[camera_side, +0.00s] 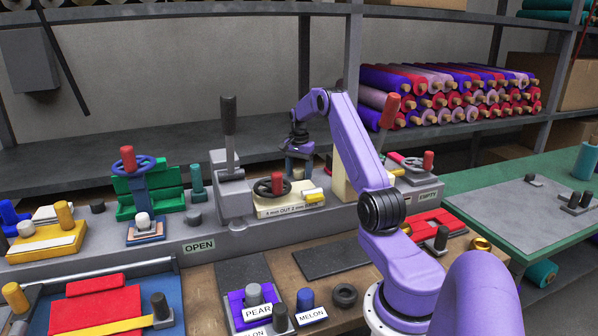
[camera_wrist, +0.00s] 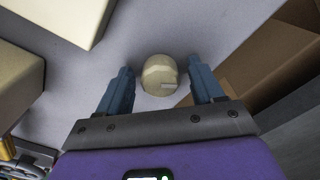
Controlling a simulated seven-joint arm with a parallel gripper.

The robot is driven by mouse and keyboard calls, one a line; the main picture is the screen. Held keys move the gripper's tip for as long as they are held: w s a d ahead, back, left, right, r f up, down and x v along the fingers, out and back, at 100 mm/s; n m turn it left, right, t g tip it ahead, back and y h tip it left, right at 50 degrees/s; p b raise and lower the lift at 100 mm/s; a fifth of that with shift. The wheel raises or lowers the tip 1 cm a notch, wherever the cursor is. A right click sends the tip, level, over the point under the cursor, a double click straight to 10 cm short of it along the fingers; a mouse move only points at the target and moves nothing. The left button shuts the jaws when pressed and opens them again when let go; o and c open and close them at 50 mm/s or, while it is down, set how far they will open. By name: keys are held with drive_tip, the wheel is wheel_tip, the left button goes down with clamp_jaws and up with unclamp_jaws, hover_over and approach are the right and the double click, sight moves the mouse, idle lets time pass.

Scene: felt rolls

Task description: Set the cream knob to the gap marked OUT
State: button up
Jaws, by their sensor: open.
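In the wrist view a round cream knob (camera_wrist: 158,70) with a short pale mark near its lower edge sits between the fingers of my gripper (camera_wrist: 160,80). A gap shows between the knob and each blue finger, so the gripper is open around or just above it; the height is unclear. In the side view my gripper (camera_side: 299,168) points down behind the cream block with a dark handwheel. The label (camera_side: 291,210) on that block's front includes the word OUT. I cannot make out the knob under the gripper in the side view.
A tall dark lever (camera_side: 229,125) stands left of the gripper, and a red-topped lever (camera_side: 389,112) to the right. A yellow cylinder (camera_side: 313,196) lies at the block's right end. In the wrist view, cream blocks (camera_wrist: 62,18) are at upper left and a brown box (camera_wrist: 255,60) at right.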

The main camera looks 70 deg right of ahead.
drive_tip(key=c, duration=1.1)
drive_tip(key=shift+o, duration=0.2)
drive_tip(key=shift+n, duration=2.8)
drive_tip(key=o, duration=1.1)
drive_tip(key=shift+c, duration=0.2)
